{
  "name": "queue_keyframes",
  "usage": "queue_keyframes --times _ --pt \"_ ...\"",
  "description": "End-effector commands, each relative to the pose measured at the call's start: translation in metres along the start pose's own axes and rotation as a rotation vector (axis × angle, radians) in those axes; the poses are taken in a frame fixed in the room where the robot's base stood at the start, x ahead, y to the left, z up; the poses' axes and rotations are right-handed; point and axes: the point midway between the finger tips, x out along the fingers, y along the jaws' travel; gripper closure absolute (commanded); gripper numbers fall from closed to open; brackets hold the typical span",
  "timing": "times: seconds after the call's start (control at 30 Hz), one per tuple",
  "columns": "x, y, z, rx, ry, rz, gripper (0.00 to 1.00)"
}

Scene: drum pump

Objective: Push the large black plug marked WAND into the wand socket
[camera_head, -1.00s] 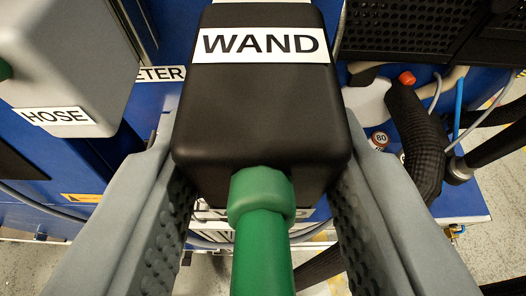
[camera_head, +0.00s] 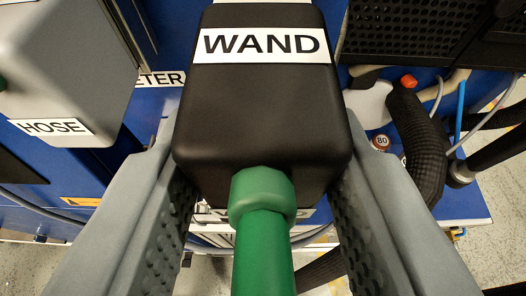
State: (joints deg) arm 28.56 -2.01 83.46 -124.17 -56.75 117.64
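The large black plug (camera_head: 262,115) with the white WAND label fills the upper middle of the camera view. A green cable fitting (camera_head: 262,215) comes out of its near end and runs down out of the picture. My gripper (camera_head: 262,180) has one grey finger with a bumpy pad on each side of the plug, and both pads press against its sides.
A grey block labelled HOSE (camera_head: 62,65) stands close on the left. At right are a black ribbed hose (camera_head: 418,140), a black perforated grille (camera_head: 400,30) and thin cables.

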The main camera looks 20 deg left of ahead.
Motion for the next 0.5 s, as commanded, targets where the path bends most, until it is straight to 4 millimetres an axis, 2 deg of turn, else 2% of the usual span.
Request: queue_keyframes --times 0.5 --pt "0.0093 -0.0001 -0.0042 0.000 0.000 0.000 0.95"
